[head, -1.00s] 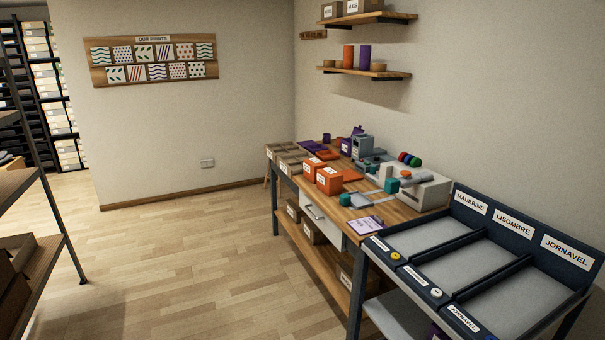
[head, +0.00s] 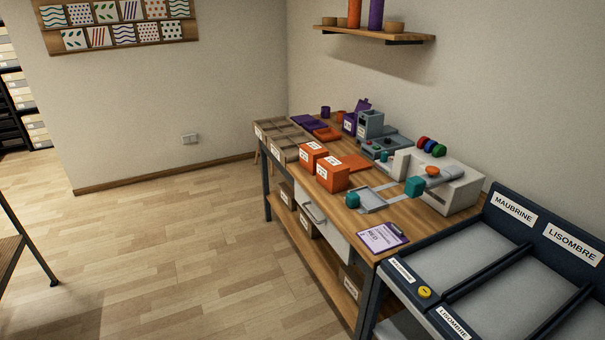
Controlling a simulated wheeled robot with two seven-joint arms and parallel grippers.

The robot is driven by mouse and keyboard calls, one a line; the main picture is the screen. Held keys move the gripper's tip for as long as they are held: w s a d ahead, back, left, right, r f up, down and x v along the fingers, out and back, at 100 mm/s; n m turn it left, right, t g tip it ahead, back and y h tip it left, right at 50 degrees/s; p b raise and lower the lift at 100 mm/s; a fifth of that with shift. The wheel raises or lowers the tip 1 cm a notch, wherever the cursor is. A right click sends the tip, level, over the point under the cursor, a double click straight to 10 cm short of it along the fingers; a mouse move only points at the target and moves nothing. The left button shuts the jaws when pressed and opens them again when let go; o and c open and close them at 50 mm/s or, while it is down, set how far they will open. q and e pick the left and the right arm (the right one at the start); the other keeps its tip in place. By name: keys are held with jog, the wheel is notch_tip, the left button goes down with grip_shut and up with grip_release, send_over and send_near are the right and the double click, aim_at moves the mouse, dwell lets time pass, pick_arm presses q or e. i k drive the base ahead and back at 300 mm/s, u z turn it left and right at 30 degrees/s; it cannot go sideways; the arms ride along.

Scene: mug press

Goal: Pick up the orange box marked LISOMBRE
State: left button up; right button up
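Two orange boxes stand side by side on the wooden workbench, near its front edge. The nearer orange box (head: 333,174) and the farther orange box (head: 312,156) each carry a white label on the front. The print is too small to read, so I cannot tell which is marked LISOMBRE. The name LISOMBRE does show on a sign (head: 572,243) on the dark sorting rack at the right. Neither of my grippers is in view.
The workbench (head: 352,215) also holds a grey-and-white press (head: 440,185), a clipboard (head: 382,236), a purple open box and wooden trays (head: 285,138). The sorting rack (head: 470,262) adjoins its near end. The wooden floor (head: 190,240) in front is clear.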

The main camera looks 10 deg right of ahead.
aim_at(331, 174)
jog(key=u, duration=0.25)
jog(key=i, duration=2.6)
jog(key=z, duration=1.5)
